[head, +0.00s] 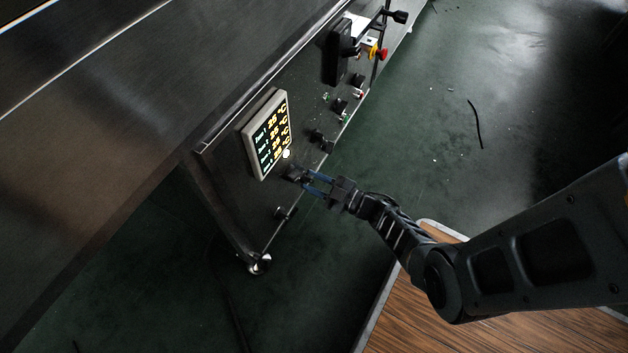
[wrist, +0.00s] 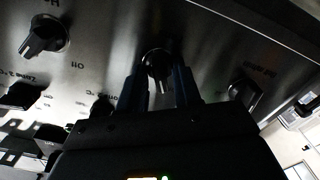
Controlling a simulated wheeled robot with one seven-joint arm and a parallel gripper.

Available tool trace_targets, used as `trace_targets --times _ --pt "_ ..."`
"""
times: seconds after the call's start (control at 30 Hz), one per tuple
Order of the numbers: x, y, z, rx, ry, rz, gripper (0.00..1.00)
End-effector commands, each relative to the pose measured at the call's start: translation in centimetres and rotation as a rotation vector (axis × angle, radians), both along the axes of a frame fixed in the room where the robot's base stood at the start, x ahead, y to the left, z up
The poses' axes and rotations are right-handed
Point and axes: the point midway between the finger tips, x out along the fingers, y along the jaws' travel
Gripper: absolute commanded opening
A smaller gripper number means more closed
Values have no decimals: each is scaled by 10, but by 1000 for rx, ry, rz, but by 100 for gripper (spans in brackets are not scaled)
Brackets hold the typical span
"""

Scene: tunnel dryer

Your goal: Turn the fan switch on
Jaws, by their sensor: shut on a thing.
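A black rotary knob (wrist: 158,62) on the dark metal control panel sits between the two blue fingers of my gripper (wrist: 160,88) in the wrist view. My gripper is shut on this knob. In the head view my gripper (head: 304,179) reaches the panel just below the lit display, and its fingers partly hide the knob. An "Off" label (wrist: 78,65) shows upside down to the left of the knob in the wrist view. I cannot read which label belongs to the held knob, so I cannot tell whether it is the fan switch.
A lit temperature display (head: 266,134) is just above. Another knob (head: 283,213) lies below the gripper, and a further knob (head: 322,140) lies up the panel. A red button (head: 383,54) is at the top. Green floor (head: 440,130) is open at right.

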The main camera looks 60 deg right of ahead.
Motion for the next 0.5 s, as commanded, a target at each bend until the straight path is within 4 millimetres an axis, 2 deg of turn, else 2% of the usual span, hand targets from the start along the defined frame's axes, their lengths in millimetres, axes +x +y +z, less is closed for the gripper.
trace_targets --times 0.5 --pt "-1 0 0 483 18 1 2"
